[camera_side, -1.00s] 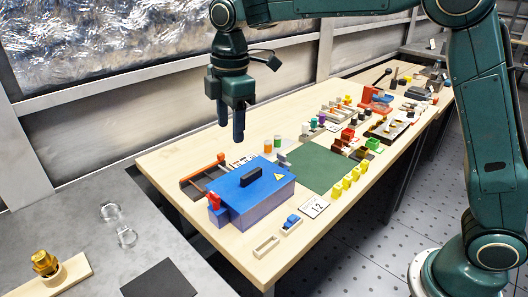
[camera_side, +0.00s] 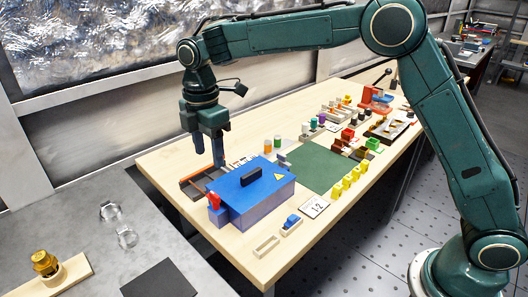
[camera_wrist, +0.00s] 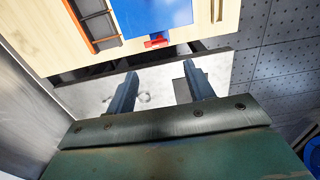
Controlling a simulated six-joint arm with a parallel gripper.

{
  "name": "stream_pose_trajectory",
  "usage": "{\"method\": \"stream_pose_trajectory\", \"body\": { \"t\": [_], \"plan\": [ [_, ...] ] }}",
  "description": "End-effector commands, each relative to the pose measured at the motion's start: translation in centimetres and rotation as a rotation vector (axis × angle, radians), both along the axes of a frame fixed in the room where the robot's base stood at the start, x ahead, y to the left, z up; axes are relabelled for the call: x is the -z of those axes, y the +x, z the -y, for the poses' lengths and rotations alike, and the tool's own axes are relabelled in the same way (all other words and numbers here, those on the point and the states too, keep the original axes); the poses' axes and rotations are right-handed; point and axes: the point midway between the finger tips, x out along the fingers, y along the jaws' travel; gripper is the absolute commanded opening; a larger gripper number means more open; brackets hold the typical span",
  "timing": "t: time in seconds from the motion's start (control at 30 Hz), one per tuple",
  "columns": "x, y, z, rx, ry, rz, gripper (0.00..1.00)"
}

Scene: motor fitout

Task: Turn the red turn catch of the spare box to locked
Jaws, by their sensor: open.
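The spare box is a blue box (camera_side: 262,203) with a black handle and a yellow warning label on its lid, at the near left end of the wooden table. Its red turn catch (camera_side: 214,202) is on the left end face. In the wrist view the catch (camera_wrist: 157,41) shows at the edge of the blue lid (camera_wrist: 150,14), ahead of the fingers. My gripper (camera_side: 208,158) is open and empty, fingers pointing down, above and behind the catch, apart from it. The catch's exact angle is too small to tell.
An orange-railed dark tray (camera_side: 200,184) lies behind the box. A green mat (camera_side: 318,168), yellow blocks (camera_side: 348,182) and a small pale tray (camera_side: 266,245) lie to its right and front. The grey bench (camera_side: 80,230) at left holds clear rings and a brass fitting.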

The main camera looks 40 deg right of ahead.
Motion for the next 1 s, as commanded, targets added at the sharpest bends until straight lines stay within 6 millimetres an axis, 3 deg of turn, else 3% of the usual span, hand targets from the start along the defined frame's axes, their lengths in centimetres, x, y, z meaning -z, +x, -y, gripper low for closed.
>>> {"method": "stream_pose_trajectory", "body": {
  "t": [0.6, 1.0],
  "plan": [
    [9.1, -0.1, 0.0, 0.001, 0.000, -0.001, 0.53],
    [11.6, 0.0, 0.0, 0.001, 0.000, 0.001, 0.53]
  ]
}}
